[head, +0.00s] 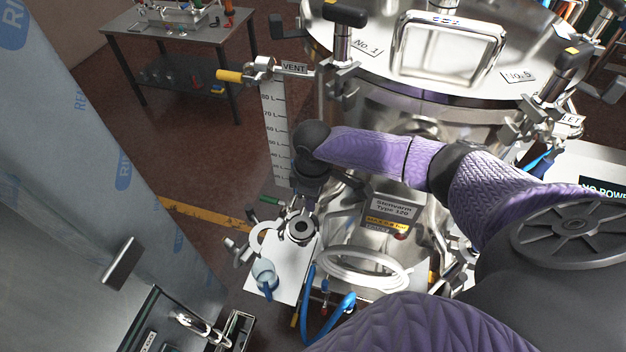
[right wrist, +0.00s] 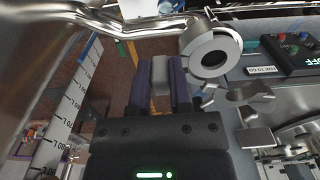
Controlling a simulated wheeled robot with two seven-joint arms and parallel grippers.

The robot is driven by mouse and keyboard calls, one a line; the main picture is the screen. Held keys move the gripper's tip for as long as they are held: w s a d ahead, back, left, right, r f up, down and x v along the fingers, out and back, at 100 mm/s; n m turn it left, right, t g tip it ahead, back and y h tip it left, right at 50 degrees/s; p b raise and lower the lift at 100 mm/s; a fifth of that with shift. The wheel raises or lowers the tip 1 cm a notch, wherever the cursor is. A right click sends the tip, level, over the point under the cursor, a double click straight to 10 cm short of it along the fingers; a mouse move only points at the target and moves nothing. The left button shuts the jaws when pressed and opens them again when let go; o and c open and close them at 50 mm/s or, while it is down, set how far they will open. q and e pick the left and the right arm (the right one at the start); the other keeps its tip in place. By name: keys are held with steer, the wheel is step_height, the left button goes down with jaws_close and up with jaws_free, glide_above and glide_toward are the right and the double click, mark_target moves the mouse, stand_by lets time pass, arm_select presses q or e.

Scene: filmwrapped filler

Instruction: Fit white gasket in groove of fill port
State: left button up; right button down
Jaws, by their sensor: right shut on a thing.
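My right gripper (head: 306,202) reaches down beside the steel fill port (head: 300,229), whose round flange has a dark opening. In the right wrist view the fingers (right wrist: 160,86) are shut on a pale grey piece (right wrist: 160,72). I cannot tell whether this is the white gasket. The port's ring-shaped face (right wrist: 210,52) shows to the right of the fingers, apart from them. A white curved piece (head: 257,240) lies left of the port in the head view; I cannot tell whether it is the gasket. My left gripper is not in view.
A steel tank (head: 400,85) with lid clamps stands behind. A film-wrapped panel (head: 110,150) stands left. Open floor shows between.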

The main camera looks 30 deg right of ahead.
steer(key=shift+s+f, duration=0.1)
steer(key=shift+f, duration=0.1)
steer(key=c, duration=0.8)
jaws_free()
steer(key=o, duration=0.3)
steer(key=shift+f, duration=0.1)
steer(key=shift+s, duration=0.1)
steer(key=r, duration=1)
steer(key=shift+w+d+r, duration=0.15)
steer(key=shift+w+r, duration=0.1)
